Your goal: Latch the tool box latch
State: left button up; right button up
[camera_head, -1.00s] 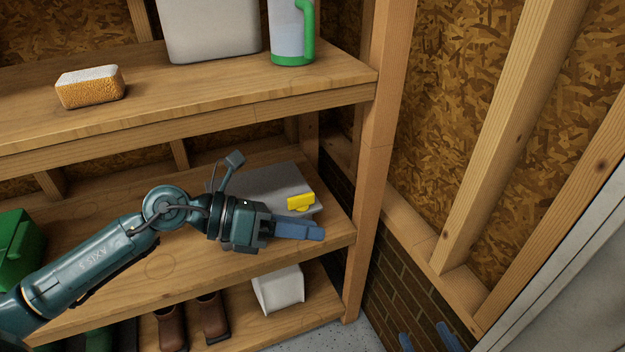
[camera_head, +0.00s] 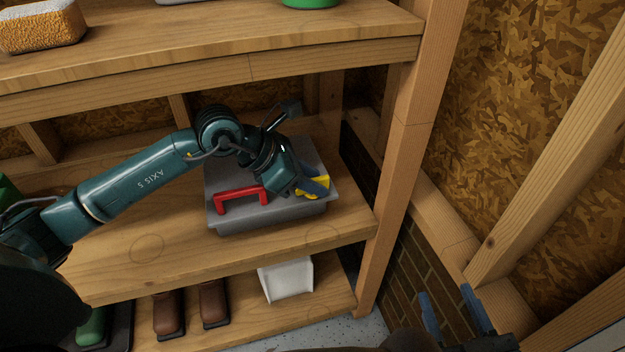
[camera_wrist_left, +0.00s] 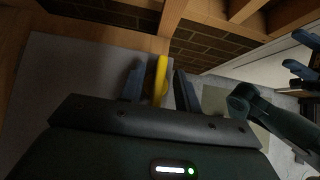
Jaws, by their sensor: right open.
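The grey tool box (camera_head: 225,218) sits on the middle shelf, with a red handle (camera_head: 241,196) on its front. Its yellow latch (camera_head: 317,189) is at the right end, partly hidden by my left gripper (camera_head: 318,187). In the left wrist view the yellow latch (camera_wrist_left: 160,80) stands between the two blue fingers of my left gripper (camera_wrist_left: 158,86). The fingers are apart, with a gap visible on the left side of the latch. My right gripper (camera_head: 452,310) is open and empty at the lower right, away from the shelf.
Brown boots (camera_head: 213,303) and a white container (camera_head: 286,278) are on the lower shelf. The middle shelf's front (camera_head: 150,250) is bare.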

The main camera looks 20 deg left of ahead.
pick_arm(q)
jog(key=shift+w+d+f, duration=0.1)
jog(key=shift+d+f, duration=0.05)
grip_shut()
